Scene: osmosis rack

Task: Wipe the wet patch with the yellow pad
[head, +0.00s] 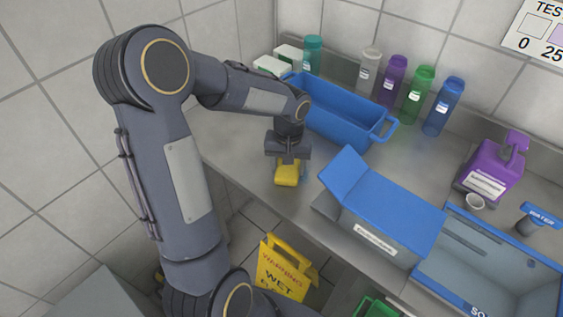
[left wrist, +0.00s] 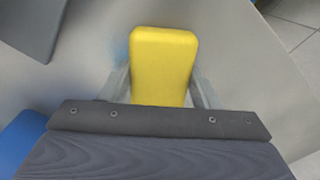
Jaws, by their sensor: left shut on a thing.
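The yellow pad (head: 287,174) is at the steel counter near its front edge, below my left gripper (head: 288,158). In the left wrist view the pad (left wrist: 164,65) sits between the two fingers of my left gripper (left wrist: 160,90), which is shut on it. A faint bluish wet patch (left wrist: 121,48) shows on the counter just left of the pad in the left wrist view. Most of the patch seems hidden by the pad and gripper. I cannot tell whether the pad touches the counter. My right gripper is not in view.
A blue crate (head: 337,115) stands behind the pad, and a blue-lidded box (head: 385,208) stands to its right. Several bottles (head: 417,95) line the back wall. A purple jug (head: 492,170) is far right. A yellow warning sign (head: 283,270) stands on the floor.

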